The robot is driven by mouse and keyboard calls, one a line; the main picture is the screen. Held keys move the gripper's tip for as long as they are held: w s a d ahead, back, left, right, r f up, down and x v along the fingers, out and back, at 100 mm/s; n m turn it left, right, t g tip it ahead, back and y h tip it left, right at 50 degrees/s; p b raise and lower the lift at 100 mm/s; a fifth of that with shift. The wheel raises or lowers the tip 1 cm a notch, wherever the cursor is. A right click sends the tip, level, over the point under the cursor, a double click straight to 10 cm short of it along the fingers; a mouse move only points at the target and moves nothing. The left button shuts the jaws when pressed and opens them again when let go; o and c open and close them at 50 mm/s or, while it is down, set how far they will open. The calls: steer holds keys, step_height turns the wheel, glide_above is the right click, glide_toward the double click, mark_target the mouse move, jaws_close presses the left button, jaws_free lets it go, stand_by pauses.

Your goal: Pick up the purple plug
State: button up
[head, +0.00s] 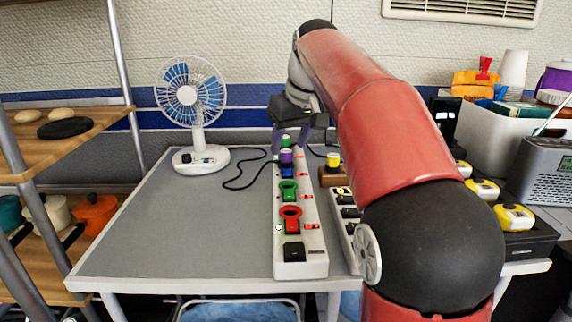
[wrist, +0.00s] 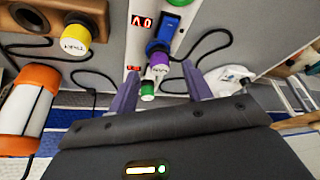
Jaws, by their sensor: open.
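The purple plug (head: 285,157) stands toward the far end of the long white power strip (head: 313,250). In the wrist view the purple plug (wrist: 160,62) shows a purple body with a white end, close to a blue plug (wrist: 160,46). My gripper (head: 291,146) is over the far end of the strip. In the wrist view my gripper (wrist: 161,73) is open, with one finger on either side of the purple plug near the fingertips. A small green and white plug (wrist: 147,90) is also between the fingers, closer to the palm. Whether the fingers touch anything is unclear.
A white fan (head: 195,108) stands left. A yellow-capped object (head: 333,160) and a second strip (head: 350,213) are at right. The grey table's left part (head: 190,230) is clear.

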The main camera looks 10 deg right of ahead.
mark_target(288, 152)
steer(key=shift+x, duration=1.35)
steer(key=c, duration=1)
steer(key=shift+r, duration=0.15)
step_height(288, 152, up, 7)
steer(key=shift+r+p, duration=0.2)
steer(key=shift+p, duration=1)
steer(key=shift+r, duration=1.2)
